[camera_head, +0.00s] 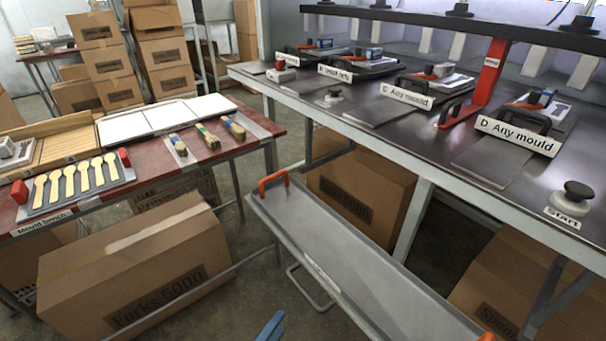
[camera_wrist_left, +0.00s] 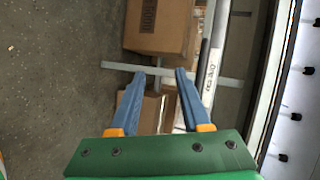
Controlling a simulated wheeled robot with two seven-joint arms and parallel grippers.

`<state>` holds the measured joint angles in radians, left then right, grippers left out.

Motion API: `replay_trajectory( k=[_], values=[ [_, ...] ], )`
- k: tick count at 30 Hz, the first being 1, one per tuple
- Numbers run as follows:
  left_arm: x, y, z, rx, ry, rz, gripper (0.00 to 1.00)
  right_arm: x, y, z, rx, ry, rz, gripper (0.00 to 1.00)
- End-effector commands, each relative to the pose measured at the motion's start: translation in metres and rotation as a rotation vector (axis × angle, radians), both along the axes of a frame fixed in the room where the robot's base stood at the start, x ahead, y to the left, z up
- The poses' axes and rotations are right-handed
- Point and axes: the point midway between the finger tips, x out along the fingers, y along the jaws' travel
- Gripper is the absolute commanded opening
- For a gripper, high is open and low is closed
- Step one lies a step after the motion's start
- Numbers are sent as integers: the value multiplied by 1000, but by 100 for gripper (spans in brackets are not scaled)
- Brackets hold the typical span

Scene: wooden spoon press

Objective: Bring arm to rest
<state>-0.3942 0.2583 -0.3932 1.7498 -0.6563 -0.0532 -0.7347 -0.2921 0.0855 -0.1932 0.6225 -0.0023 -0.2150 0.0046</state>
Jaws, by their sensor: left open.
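My left gripper shows as a blue fingertip (camera_head: 271,327) at the bottom edge of the head view. In the left wrist view my left gripper (camera_wrist_left: 158,78) has its two blue fingers apart with nothing between them. It hangs in free space over the floor, clear of the benches. The rest of the left arm is out of the head view. My right gripper is in neither view.
A grey metal tray cart (camera_head: 340,255) with orange handles stands close on the right. The press bench (camera_head: 400,125) lies beyond it. A red-topped mould bench (camera_head: 200,150) with wooden spoons (camera_head: 75,182) is on the left. A forks box (camera_head: 135,270) stands below.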

Motion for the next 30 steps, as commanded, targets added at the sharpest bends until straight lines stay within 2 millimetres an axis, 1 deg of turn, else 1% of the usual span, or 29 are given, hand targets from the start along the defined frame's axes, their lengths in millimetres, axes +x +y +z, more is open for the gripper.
replay_trajectory(
  k=[1,2,3,5,6,8,9,11,12,14,15,17,18,23,24,27,30],
  values=[
    [-8,17,-41,-57,143,86,47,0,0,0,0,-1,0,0],
    [-17,28,-68,-109,243,154,47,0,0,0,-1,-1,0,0],
    [-31,44,-102,-175,372,258,47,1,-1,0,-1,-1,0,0],
    [-58,65,-146,-269,542,414,47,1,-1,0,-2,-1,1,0],
    [-78,76,-170,-323,640,518,47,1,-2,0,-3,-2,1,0],
    [-109,91,-200,-398,767,671,47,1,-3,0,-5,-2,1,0],
    [-130,98,-217,-440,841,770,47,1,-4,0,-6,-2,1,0],
    [-163,108,-237,-500,940,919,47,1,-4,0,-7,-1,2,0],
    [-185,113,-248,-534,997,1015,47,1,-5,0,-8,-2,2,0],
    [-219,118,-261,-583,1076,1165,47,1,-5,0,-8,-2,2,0],
    [-242,121,-267,-611,1121,1264,47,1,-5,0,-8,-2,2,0],
    [-277,123,-274,-649,1185,1419,47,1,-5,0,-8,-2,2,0],
    [-271,122,-233,-650,1175,1397,47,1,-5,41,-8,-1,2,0],
    [-271,120,-160,-645,1179,1387,47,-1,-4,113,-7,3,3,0],
    [-272,119,-142,-643,1180,1387,47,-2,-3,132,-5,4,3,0],
    [-273,118,-99,-641,1185,1384,47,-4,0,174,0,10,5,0],
    [-274,117,-66,-638,1188,1382,47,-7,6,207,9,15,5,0]
  ],
)
